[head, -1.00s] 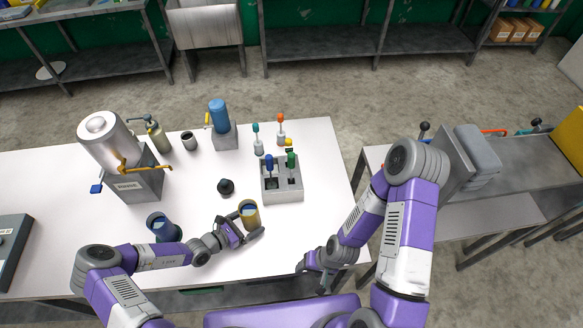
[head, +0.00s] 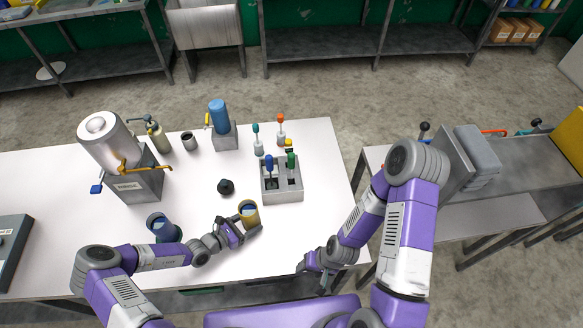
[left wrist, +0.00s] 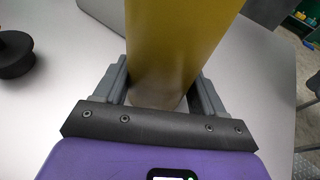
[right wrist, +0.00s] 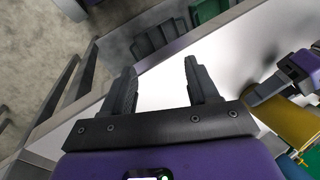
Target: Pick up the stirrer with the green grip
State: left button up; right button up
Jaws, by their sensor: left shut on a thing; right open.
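The stirrer with the green grip (head: 291,161) stands upright in the right part of the grey holder block (head: 283,193) on the white table. A stirrer with a blue grip (head: 269,163) stands beside it on the left. My left gripper (head: 248,226) is shut on a yellow cup (head: 249,212) that holds something blue; the cup fills the middle of the left wrist view (left wrist: 175,45). My right gripper (head: 316,272) is open and empty at the table's front edge, nearer than the holder; its fingers show apart in the right wrist view (right wrist: 162,85).
Teal (head: 256,134) and orange (head: 281,124) gripped tools stand behind the holder. A black knob-like object (head: 226,187) lies left of it. A blue cup (head: 160,228) stands near my left arm. The table right of the holder is clear.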

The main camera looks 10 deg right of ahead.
jog(key=w+t, duration=0.1)
jog(key=w, duration=0.1)
jog(key=w+r+t+h, duration=0.1)
jog(key=w, duration=0.2)
jog(key=w+r+t, duration=0.1)
jog(key=w, duration=0.2)
jog(key=shift+w+a+h, duration=0.25)
jog(key=shift+a+h, duration=0.1)
jog(key=shift+h, duration=0.05)
jog(key=w+a+r+t+h, duration=0.1)
jog(key=w+r+t+h, duration=0.1)
jog(key=w+r+t, duration=0.45)
jog(key=m+t+h, duration=0.1)
jog(key=t+h, duration=0.2)
jog(key=h, duration=0.2)
send_near(292, 163)
jog(key=w, duration=0.1)
jog(key=x, duration=0.6)
jog(key=shift+w+d+f, duration=0.15)
jog(key=shift+d+f, duration=0.15)
jog(key=shift+f, duration=0.05)
jog(key=x, duration=0.5)
jog(key=shift+w+a+f, duration=0.15)
jog(key=shift+w+a, duration=0.05)
jog(key=shift+w, duration=0.15)
jog(key=c, duration=1)
notch_tip(292, 163, up, 10)
jog(key=shift+r, duration=0.1)
